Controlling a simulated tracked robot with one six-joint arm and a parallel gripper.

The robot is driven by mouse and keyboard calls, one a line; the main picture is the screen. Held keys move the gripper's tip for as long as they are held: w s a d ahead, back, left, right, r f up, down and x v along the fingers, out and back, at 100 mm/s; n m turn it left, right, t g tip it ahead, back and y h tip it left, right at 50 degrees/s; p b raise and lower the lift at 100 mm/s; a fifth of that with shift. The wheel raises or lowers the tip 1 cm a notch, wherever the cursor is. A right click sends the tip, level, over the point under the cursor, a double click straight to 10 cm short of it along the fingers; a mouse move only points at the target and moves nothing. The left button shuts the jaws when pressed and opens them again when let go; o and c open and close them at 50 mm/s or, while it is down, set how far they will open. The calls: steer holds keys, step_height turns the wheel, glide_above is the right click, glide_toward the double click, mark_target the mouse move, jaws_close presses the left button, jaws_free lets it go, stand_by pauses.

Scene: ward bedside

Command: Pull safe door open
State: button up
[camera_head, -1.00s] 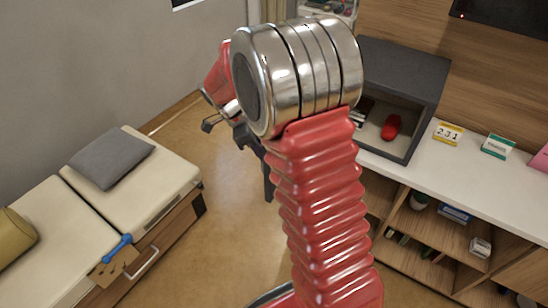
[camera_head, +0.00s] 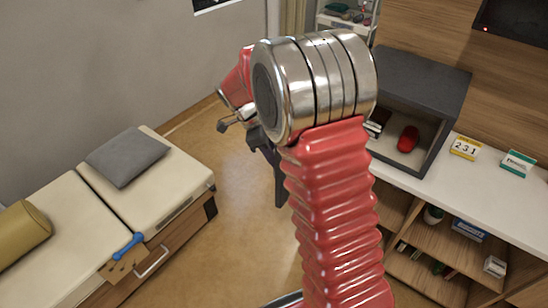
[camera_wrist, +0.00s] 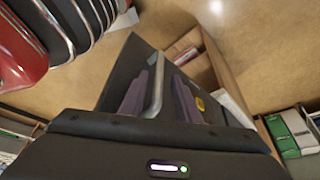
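The dark grey safe (camera_head: 425,80) stands on the white counter at the right of the head view. Its front is open and a red object (camera_head: 408,139) shows inside. The safe door (camera_wrist: 122,67) shows in the wrist view as a dark panel with a silver bar handle (camera_wrist: 155,83) and a small yellow spot. My gripper (camera_wrist: 161,95) has a finger on each side of the handle. The bar lies close to the left finger, with a gap to the right finger. In the head view my arm hides most of the door and the fingertips.
The white counter (camera_head: 485,177) holds a yellow number card (camera_head: 465,148) and a green-white box (camera_head: 517,163). Open shelves are below. A cream couch (camera_head: 150,190) with a grey cushion (camera_head: 127,157) stands at left. Bare floor (camera_head: 240,235) lies between couch and counter.

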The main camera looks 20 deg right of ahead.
steer(key=v, duration=1.3)
steer(key=shift+r, duration=0.35)
steer(key=shift+a, duration=0.15)
